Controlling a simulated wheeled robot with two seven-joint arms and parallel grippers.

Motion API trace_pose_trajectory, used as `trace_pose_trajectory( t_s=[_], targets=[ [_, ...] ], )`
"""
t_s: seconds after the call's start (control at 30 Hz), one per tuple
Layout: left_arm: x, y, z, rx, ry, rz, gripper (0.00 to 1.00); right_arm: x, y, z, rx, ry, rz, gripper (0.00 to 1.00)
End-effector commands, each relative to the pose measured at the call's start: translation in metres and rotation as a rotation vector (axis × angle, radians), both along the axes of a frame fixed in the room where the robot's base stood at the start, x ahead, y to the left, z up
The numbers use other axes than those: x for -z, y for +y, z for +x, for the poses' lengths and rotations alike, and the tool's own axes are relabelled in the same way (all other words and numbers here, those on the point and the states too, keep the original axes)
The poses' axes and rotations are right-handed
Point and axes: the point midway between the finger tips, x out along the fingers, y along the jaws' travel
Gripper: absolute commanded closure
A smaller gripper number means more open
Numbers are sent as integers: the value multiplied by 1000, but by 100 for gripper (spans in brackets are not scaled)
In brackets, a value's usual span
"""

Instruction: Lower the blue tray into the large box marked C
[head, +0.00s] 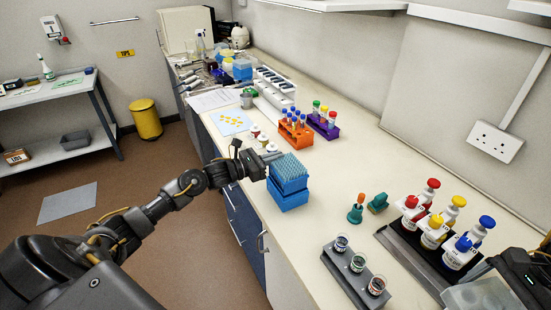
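The blue tray (287,170), full of pale pipette tips, is above an open-looking blue box (289,198) near the bench's front edge. The tray looks roughly level and lined up with the box; a dark line separates them, and I cannot tell if they touch. No letter C is readable on the box. My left gripper (268,162) reaches in from the left at tray height and appears shut on the tray's left side; its fingertips are partly hidden. My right gripper (522,276) is partly in view at the lower right corner, its fingers not clear.
Orange (294,132) and purple (323,125) tube racks stand behind the tray. A grey rack of small jars (355,275) and a dark stand of capped bottles (430,240) stand to the right. Teal items (366,205) lie between.

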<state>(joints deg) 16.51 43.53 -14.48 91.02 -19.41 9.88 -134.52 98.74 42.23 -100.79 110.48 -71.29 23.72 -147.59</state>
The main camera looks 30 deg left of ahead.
Motion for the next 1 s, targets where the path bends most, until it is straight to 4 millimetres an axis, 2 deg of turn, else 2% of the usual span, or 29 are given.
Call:
trace_pose_trajectory(
  t_s=[1.0],
  targets=[
    [3,0,1,-1,0,0,100,13,0,0,0,0,0,34]
  ],
)
